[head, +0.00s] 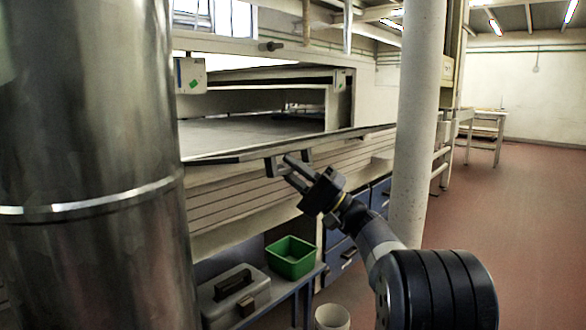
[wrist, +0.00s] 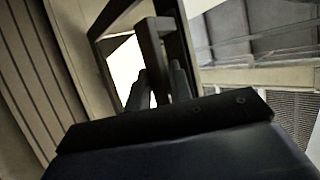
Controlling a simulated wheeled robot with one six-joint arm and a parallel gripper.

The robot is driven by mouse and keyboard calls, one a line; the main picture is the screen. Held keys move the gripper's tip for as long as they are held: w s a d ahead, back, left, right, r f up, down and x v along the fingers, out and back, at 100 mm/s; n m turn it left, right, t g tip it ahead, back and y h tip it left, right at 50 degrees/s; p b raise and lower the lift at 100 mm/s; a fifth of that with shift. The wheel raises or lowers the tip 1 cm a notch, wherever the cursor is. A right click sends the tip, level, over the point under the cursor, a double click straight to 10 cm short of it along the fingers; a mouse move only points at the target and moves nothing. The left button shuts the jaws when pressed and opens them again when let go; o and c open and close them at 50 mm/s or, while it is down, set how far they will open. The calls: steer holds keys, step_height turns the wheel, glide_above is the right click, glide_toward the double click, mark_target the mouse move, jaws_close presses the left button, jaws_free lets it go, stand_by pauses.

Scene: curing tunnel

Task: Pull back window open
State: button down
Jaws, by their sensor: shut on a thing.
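The window (head: 235,153) is a dark-framed panel on the front of the tunnel. It is swung outward and seen nearly edge-on, and the opening behind it shows. Its dark bar handle (head: 271,167) sticks out from the frame's near edge. My gripper (head: 290,168) is at this handle and shut on it. In the wrist view the handle (wrist: 153,35) comes down between my two fingers (wrist: 160,85), with the dark window frame (wrist: 103,60) beyond it.
A thick metal cylinder (head: 90,120) blocks the left side. A pale column (head: 415,130) stands right of my arm. A green bin (head: 291,257) and grey toolbox (head: 234,294) sit on a low shelf below, near a white bucket (head: 332,318). The floor at right is clear.

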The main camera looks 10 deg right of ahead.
steer(key=c, duration=1.3)
jaws_free()
steer(key=shift+w, duration=0.1)
steer(key=p+v, duration=0.2)
steer(key=v, duration=0.8)
steer(key=shift+d+f, duration=0.25)
steer(key=shift+f, duration=0.05)
steer(key=b+x, duration=0.2)
steer(key=x, duration=0.8)
steer(key=shift+a+r, duration=0.25)
steer(key=shift+r, duration=0.1)
